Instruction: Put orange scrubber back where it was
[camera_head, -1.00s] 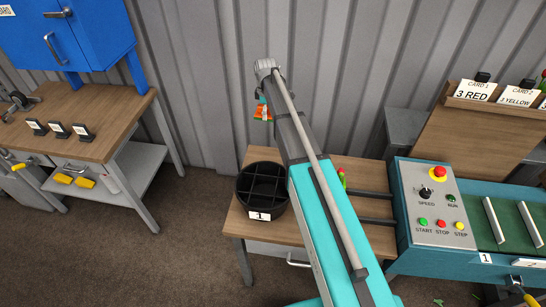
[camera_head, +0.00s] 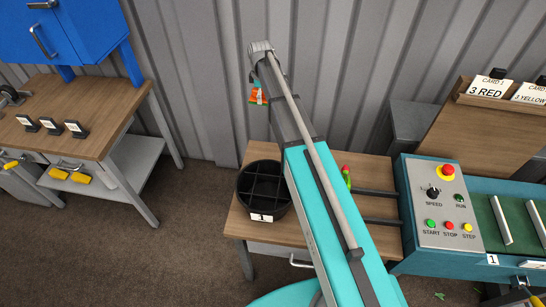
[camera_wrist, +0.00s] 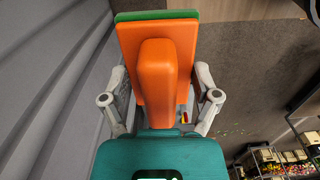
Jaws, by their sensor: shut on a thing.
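The orange scrubber (camera_wrist: 157,62) fills the upper middle of the wrist view, an orange block with a raised orange grip and a green layer along its far edge. My gripper (camera_wrist: 160,100) is shut on it, with one grey finger at each side. In the head view the scrubber (camera_head: 258,97) is a small orange patch below the end of my arm, in front of the corrugated wall. It is held in the air, above and behind the wooden table. Most of my gripper is hidden behind my arm in the head view.
A black divided bucket (camera_head: 264,190) labelled 1 stands on the wooden table (camera_head: 240,225), close to my arm. A tulip (camera_head: 346,176) lies right of my arm. A control panel (camera_head: 440,200) and conveyor stand right. A workbench (camera_head: 85,120) with small black card holders stands left.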

